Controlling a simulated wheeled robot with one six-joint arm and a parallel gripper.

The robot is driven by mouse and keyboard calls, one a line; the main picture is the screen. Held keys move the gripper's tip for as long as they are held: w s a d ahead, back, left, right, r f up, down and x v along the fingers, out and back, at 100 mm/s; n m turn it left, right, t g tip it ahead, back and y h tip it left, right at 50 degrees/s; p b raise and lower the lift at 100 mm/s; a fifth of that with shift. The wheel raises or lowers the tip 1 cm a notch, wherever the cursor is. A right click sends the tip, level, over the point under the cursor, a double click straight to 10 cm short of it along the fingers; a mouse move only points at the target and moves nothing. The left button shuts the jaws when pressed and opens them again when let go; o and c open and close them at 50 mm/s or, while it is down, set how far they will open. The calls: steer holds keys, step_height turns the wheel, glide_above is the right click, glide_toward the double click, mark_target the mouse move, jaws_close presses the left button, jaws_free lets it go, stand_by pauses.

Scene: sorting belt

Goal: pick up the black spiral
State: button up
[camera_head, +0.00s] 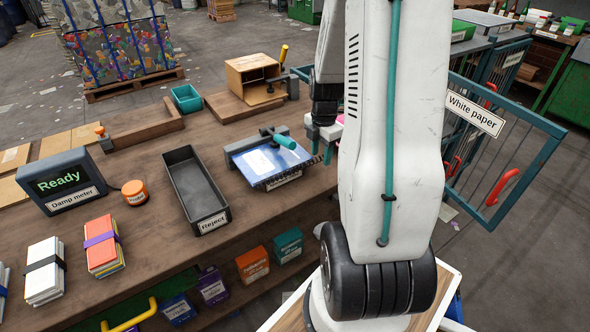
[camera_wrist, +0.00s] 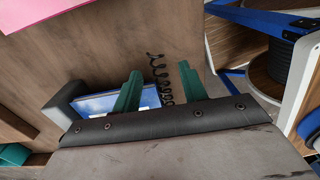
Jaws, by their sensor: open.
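The black spiral (camera_wrist: 158,72) is a thin wire coil in the wrist view. It stretches from the edge of a blue-covered notebook (camera_wrist: 92,103) out over the brown wood. My gripper (camera_wrist: 160,67) has two green fingers standing apart, with the coil visible between them, nearer the right finger. I cannot tell whether a finger touches it. The coil's lower end is hidden behind the gripper body. In the head view, the spiral (camera_head: 296,175) runs along the notebook's (camera_head: 262,163) front edge, and my gripper (camera_head: 324,136) is just right of it, partly hidden by my arm.
A grey device with a teal handle (camera_head: 285,141) stands over the notebook. The black Reject tray (camera_head: 187,172) is to its left, with the Damp meter (camera_head: 62,182) farther left. An open wooden box (camera_head: 253,78) stands behind. A Ready-type orange button (camera_head: 135,192) sits on the bench.

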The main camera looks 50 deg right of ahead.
steer(key=shift+f, duration=0.1)
steer(key=shift+c, duration=0.3)
jaws_close()
